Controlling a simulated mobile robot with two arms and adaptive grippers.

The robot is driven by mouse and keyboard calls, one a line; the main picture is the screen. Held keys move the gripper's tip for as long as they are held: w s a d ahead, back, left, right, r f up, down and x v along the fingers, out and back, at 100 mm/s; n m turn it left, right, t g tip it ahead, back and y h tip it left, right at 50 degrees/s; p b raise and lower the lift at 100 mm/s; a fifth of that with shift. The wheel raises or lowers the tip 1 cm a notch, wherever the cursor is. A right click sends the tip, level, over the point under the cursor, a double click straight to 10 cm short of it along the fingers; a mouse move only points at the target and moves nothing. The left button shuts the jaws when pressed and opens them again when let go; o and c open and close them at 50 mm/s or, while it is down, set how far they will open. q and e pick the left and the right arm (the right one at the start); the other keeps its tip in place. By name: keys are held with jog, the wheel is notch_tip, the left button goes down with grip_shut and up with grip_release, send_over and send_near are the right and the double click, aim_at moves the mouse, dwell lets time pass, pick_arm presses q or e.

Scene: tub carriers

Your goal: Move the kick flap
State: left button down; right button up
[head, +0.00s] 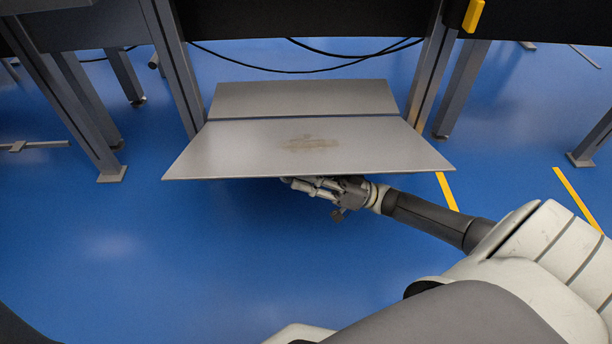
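The kick flap (240,150) is a grey metal plate between two dark posts, with a brown scuff near its middle. It sticks out toward me, and a dark seam separates it from a second grey plate (305,98) behind it. My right gripper (290,182) is at the front edge of the flap, right of its middle, with its fingers partly under the edge. The flap hides part of the fingers, so I cannot tell whether they are open or touch it. My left gripper is not in view.
Grey posts (176,70) and (433,70) stand on both sides of the flap. Black cables (290,70) hang behind it. A yellow part (473,15) sits at the upper right. Yellow lines (577,200) mark the blue floor (130,250), which is clear at the front left.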

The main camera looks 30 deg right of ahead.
jog(key=shift+o, duration=0.6)
jog(key=shift+d, duration=0.1)
jog(key=shift+s+d+f, duration=0.2)
jog(key=shift+s+d, duration=0.05)
jog(key=v, duration=1.1)
jog(key=shift+f, duration=0.1)
